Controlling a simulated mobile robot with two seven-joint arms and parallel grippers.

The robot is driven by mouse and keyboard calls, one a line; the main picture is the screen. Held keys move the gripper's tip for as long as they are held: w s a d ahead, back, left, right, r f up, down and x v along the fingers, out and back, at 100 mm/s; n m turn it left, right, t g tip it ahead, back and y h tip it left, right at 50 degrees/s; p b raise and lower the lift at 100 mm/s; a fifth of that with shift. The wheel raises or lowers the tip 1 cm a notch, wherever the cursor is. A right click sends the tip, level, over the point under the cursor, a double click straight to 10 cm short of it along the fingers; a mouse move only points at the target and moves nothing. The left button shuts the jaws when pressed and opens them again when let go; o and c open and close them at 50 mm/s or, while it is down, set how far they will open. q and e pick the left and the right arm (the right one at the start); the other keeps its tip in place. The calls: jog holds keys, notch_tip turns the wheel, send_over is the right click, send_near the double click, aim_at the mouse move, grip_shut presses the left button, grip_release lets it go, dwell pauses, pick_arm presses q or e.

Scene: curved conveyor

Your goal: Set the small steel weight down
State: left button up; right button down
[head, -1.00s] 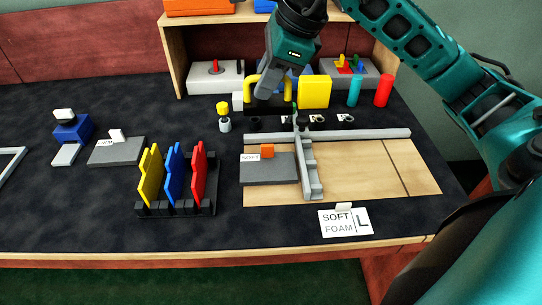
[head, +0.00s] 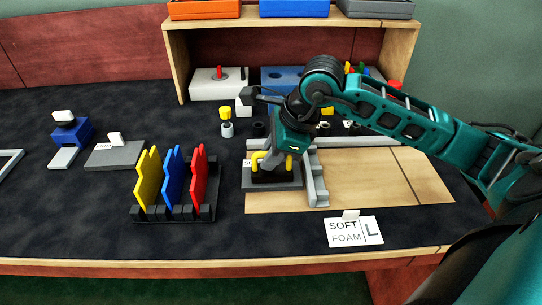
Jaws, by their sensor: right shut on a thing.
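The small steel weight (head: 268,178) appears as a dark, low block with yellow upright handle parts. My right gripper (head: 271,165) is shut on it from above, hiding its middle. The weight is over the grey foam pad (head: 262,187), on it or just above it; I cannot tell whether they touch. The label on the pad is mostly covered. My left gripper is not in view.
A grey stepped rail (head: 317,185) stands just right of the pad, on a wooden board (head: 370,178). A rack (head: 175,213) with yellow, blue and red plates stands to the left. A SOFT FOAM card (head: 353,231) is in front. A shelf (head: 178,65) stands behind.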

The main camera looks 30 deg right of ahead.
jog(key=shift+f, duration=0.15)
jog(key=c, duration=1.5)
grip_release()
jog(key=shift+f, duration=0.1)
jog(key=o, duration=0.4)
